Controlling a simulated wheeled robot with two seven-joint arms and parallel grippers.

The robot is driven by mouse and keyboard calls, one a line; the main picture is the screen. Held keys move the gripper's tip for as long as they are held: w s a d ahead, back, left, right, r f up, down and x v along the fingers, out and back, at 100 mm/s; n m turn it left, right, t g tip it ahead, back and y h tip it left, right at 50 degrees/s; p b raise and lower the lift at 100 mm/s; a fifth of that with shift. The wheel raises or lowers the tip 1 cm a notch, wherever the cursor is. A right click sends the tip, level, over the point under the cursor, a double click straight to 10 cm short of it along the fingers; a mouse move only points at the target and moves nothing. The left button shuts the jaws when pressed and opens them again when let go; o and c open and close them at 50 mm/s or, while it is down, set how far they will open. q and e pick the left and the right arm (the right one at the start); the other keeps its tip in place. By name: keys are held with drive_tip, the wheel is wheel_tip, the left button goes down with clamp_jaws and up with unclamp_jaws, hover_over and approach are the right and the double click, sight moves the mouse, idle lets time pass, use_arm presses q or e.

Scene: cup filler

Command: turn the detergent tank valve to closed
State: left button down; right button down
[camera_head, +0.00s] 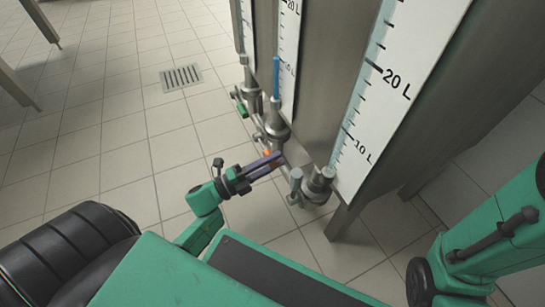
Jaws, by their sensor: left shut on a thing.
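My left gripper (268,164) is beside the valves at the foot of the tanks, its dark fingers pointing right. It is shut on a purple bar-like handle (263,166), which lies between the fingers and is partly hidden by them. An orange part (267,153) shows just behind the fingertips. The nearest valve body (318,184) is right of the fingertips, under the nearest tank (335,60). No label naming the detergent tank is readable. My right gripper is out of view; only my green right arm shows at the right.
Farther valves show a blue upright handle (276,78) and a green handle (241,104). White scales (385,85) marked in litres run up the tanks. A floor drain (180,77) lies in the open tiled floor at upper left. Tank legs (340,222) stand below.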

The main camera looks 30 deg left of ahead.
use_arm(q)
drive_tip(key=shift+f+m+b, duration=0.3)
drive_tip(key=shift+f+m, duration=0.25)
drive_tip(key=shift+m, duration=0.05)
drive_tip(key=c, duration=0.6)
unclamp_jaws()
drive_tip(key=shift+s+a, duration=0.15)
drive_tip(key=p+v, duration=0.4)
drive_tip(key=v, duration=1)
drive_tip(key=shift+a+f, duration=0.1)
drive_tip(key=shift+f, duration=0.05)
